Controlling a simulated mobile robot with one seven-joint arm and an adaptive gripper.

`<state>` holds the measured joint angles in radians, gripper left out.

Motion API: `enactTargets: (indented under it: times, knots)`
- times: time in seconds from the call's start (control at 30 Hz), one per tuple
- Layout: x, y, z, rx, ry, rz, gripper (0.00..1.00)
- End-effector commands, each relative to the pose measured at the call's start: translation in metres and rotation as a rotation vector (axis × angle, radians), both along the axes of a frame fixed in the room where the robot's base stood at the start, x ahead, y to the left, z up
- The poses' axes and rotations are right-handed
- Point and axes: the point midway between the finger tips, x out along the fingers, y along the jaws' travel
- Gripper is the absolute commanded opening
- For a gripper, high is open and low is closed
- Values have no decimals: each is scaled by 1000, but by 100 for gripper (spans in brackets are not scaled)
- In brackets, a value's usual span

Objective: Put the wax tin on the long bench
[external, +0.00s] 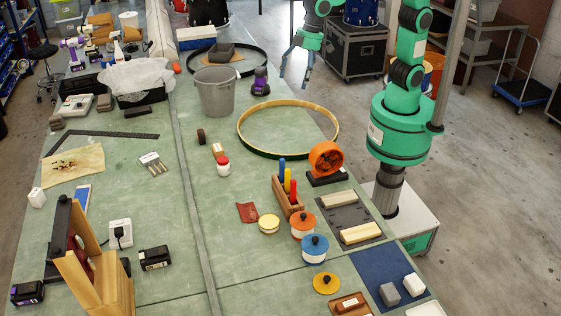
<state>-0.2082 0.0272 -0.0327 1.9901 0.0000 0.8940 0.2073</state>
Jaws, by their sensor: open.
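A low round tin with a pale yellow lid (269,223) stands on the green bench top, beside a dark red cloth; it looks like the wax tin, though no label can be read. The long bench (190,190) has a green top with a lengthwise seam and runs from the front to the back. My gripper (293,70) is open and empty. It hangs beyond the bench's right edge, far behind the tin, with its fingers pointing down and left.
Near the tin are a wooden rack with coloured handles (287,198), an orange-lidded pot (302,225), a blue-lidded pot (315,248) and an orange wheel (326,158). A large wooden hoop (288,106) and a grey bucket (215,95) stand farther back.

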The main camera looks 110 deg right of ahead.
Motion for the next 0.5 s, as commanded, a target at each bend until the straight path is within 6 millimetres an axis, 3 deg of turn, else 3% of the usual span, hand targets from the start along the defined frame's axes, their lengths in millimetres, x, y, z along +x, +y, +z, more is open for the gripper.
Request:
enactTargets:
  times: [0.5]
  knots:
    - [97,78,-67,-6,88,3,86]
